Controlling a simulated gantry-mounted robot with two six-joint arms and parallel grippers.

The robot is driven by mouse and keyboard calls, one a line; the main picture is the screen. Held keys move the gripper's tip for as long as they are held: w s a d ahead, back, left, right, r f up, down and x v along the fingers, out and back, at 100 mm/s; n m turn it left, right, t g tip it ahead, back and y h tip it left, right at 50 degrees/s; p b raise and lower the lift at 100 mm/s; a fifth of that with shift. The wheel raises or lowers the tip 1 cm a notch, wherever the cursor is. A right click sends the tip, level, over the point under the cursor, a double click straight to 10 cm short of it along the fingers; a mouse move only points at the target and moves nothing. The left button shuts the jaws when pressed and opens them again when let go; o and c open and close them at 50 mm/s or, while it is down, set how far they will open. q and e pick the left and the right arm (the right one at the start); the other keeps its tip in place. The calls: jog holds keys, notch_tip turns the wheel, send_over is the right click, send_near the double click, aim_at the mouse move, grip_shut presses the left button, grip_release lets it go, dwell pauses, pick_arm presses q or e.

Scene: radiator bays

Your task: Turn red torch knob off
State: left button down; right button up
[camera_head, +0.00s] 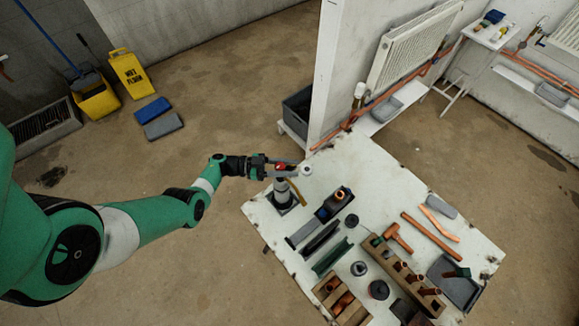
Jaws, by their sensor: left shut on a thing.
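A pale round part shows just right of the fingertips. The gripper hides most of the knob, so its turn position cannot be told. My right gripper is not in view.
The white table (372,172) holds a dark vise-like tool, a hammer, copper pipes, wooden blocks with fittings, and a grey tray (455,287). A partition wall (335,70) with a radiator (413,45) rises behind. The table's back-left area is clear.

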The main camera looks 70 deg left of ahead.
pick_arm(q)
jog(key=shift+c, duration=2.4)
grip_release()
jog(key=shift+s, duration=0.1)
jog(key=b+v, duration=0.1)
jog(key=v, duration=1)
jog(key=shift+s, duration=0.2)
jog(key=shift+a, duration=0.1)
